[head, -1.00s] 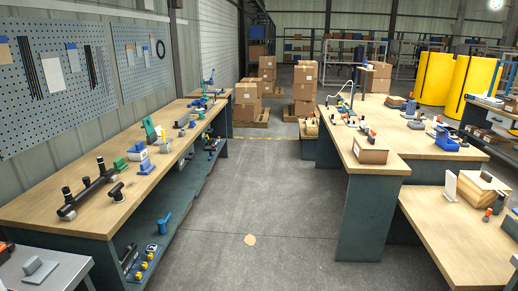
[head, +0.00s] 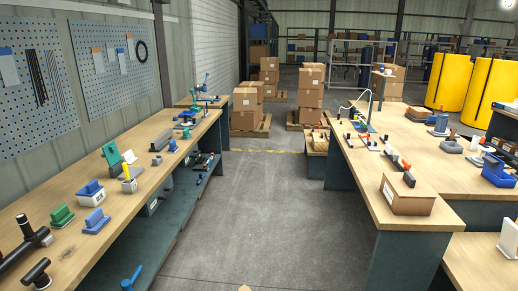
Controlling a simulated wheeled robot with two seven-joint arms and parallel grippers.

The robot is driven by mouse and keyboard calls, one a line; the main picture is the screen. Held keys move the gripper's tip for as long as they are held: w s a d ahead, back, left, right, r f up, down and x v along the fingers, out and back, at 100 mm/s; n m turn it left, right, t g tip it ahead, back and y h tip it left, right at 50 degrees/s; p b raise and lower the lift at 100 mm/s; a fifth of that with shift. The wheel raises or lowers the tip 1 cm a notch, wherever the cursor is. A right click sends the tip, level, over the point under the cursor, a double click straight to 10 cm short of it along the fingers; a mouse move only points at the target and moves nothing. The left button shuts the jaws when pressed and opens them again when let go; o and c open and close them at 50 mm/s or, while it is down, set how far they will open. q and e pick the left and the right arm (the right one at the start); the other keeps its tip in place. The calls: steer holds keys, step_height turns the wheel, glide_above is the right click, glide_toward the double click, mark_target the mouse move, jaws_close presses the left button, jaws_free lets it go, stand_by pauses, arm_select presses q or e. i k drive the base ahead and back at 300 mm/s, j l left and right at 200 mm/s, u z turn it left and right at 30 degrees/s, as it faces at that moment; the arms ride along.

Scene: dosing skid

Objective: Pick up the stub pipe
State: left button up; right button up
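I cannot tell for certain which thing is the stub pipe. A short black pipe piece with a knob-like end (head: 37,273) lies on the left workbench (head: 70,255) at the near left. Beside it, a longer black pipe assembly (head: 22,242) is cut off by the left edge of the head view. Neither of my grippers shows in the head view, and nothing is seen being held.
Green and blue blocks (head: 95,220) stand on the left bench beyond the black pipes. A floor aisle (head: 250,200) runs clear between the benches. A cardboard box (head: 407,193) sits on the right bench. Stacked cartons (head: 311,90) stand at the back.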

mark_target(201, 176)
steer(key=i, duration=3.4)
steer(key=i+u, duration=0.1)
steer(key=i, duration=0.75)
steer(key=i+l+u, duration=0.1)
steer(key=i, duration=0.75)
steer(key=l, duration=0.1)
